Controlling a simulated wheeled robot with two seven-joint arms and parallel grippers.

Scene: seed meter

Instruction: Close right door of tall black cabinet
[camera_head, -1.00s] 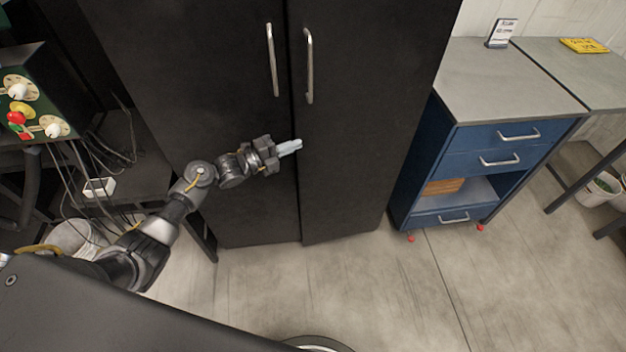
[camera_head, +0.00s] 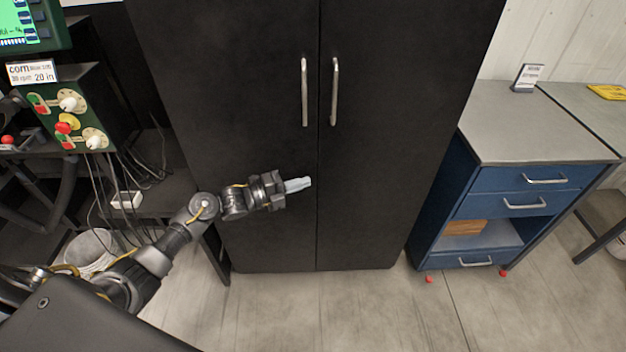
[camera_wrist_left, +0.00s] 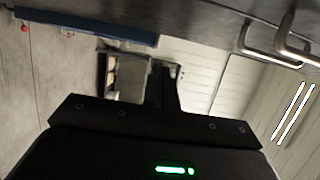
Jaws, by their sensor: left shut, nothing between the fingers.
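The tall black cabinet stands in the middle of the head view. Its right door (camera_head: 390,140) and left door (camera_head: 245,110) look flush, with a thin seam between them. The right door's silver handle (camera_head: 335,92) and the left door's handle (camera_head: 304,92) are upright beside the seam. My left gripper (camera_head: 302,184) is shut and empty, in front of the doors near the seam, below the handles. I cannot tell whether it touches a door. Both handles (camera_wrist_left: 262,45) also show at the top right of the left wrist view. My right gripper is not in view.
A blue drawer unit (camera_head: 484,175) with a grey top stands right of the cabinet. A control box with knobs (camera_head: 78,112) and loose cables are at the left, above a white bucket (camera_head: 92,248). The floor (camera_head: 340,310) in front of the cabinet is clear.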

